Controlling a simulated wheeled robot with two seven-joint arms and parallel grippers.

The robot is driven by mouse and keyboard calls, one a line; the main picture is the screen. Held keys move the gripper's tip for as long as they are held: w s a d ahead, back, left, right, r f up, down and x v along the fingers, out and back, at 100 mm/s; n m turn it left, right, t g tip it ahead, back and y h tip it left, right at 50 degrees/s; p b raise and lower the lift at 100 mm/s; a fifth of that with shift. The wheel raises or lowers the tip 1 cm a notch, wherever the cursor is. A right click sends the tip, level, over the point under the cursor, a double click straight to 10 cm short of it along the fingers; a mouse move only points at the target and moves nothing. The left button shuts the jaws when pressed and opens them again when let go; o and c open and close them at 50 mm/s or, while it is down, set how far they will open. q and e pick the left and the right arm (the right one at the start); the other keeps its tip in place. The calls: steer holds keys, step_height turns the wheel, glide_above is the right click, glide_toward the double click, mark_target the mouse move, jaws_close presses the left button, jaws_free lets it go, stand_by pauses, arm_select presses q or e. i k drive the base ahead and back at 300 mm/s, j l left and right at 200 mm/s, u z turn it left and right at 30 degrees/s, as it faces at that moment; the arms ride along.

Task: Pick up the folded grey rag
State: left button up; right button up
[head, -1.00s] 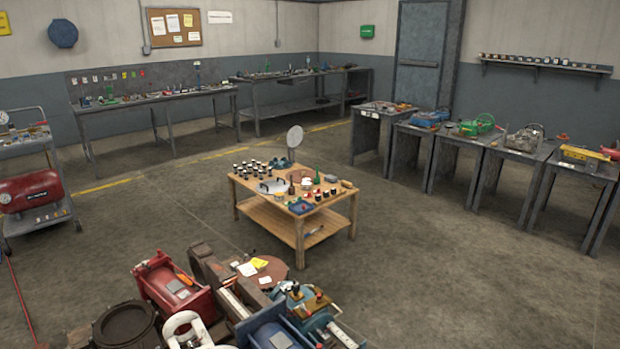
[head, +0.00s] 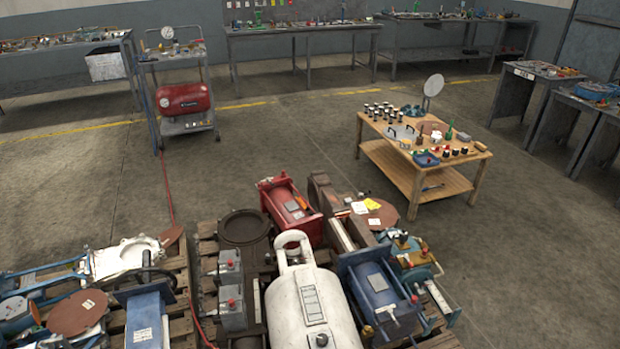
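I cannot make out a folded grey rag for certain in the head view. A small grey flat patch (head: 293,206) lies on top of the red machine (head: 278,194) on the pallet, but I cannot tell whether it is cloth or a plate. A similar grey patch shows on the blue machine (head: 360,295). The wooden table (head: 405,185) holds several small jars, bottles and a blue tray, too small to tell apart fully. Neither of my grippers is in view.
Pallets (head: 206,262) loaded with machines, including a white tank (head: 305,305), fill the near floor. A trolley with a red compressor (head: 185,98) stands behind. Workbenches (head: 300,29) line the far wall. Open floor (head: 540,260) lies to the right.

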mark_target(464, 138)
steer(key=z, duration=0.45)
steer(key=i+l+z, duration=0.15)
steer(key=l, duration=0.2)
steer(key=l+z, duration=0.15)
steer(key=l, duration=0.2)
steer(key=i+l+z, duration=0.15)
steer(key=l, duration=0.2)
steer(key=i+l+z, duration=1.15)
steer(key=z, duration=0.15)
steer(key=i+l, duration=0.1)
steer(key=i, duration=0.55)
steer(key=i+l+u, duration=0.1)
steer(key=i, duration=0.5)
steer(key=i+j+u, duration=0.2)
steer(key=i+u, duration=0.7)
steer(key=i, duration=0.15)
steer(key=i+l+u, duration=0.2)
steer(key=i+u, duration=0.7)
steer(key=i+l+u, duration=0.2)
steer(key=i+u, duration=0.3)
steer(key=i+l+u, duration=0.45)
steer(key=i+j, duration=0.05)
